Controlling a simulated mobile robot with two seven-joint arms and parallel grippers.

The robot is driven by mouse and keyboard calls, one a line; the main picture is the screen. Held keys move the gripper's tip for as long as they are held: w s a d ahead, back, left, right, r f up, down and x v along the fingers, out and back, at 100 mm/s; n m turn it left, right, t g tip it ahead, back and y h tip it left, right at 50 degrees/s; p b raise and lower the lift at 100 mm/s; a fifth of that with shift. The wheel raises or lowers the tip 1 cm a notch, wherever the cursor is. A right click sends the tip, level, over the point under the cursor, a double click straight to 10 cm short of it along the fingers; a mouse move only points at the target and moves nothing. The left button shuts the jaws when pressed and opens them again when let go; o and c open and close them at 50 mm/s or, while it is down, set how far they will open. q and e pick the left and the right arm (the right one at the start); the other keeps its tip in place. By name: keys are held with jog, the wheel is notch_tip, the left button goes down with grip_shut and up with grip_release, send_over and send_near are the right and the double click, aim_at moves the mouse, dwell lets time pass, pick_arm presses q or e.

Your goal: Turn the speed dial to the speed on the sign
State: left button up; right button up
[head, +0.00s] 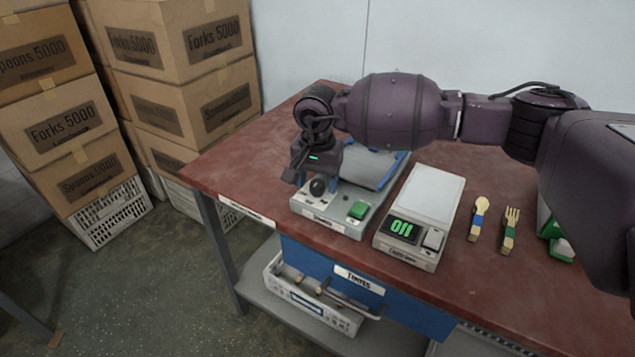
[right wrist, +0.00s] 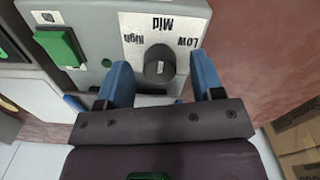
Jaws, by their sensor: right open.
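The speed dial (right wrist: 160,62) is a black round knob on a grey machine (right wrist: 188,14). Its white plate (right wrist: 135,22) reads Low, Mid and High, upside down in the right wrist view. A small light mark shows on the knob, but I cannot tell which speed it points to. My right gripper (right wrist: 161,72) is open, with one blue finger on each side of the dial; contact is unclear. In the head view the dial (head: 318,186) is partly visible below the gripper. I cannot make out a speed sign. My left gripper is not in view.
A green button (head: 357,210) is on the same machine. A scale (head: 436,190) stands to its right, then a wooden spoon (head: 480,216) and fork (head: 510,228). A small label (head: 247,212) is on the table's front edge. Stacked boxes (head: 185,60) stand left.

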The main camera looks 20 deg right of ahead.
aim_at(318, 183)
notch_tip(318, 183, up, 10)
jog(key=p, duration=0.1)
jog(key=shift+s+f, duration=0.1)
jog(key=shift+f, duration=0.05)
dwell(0.5)
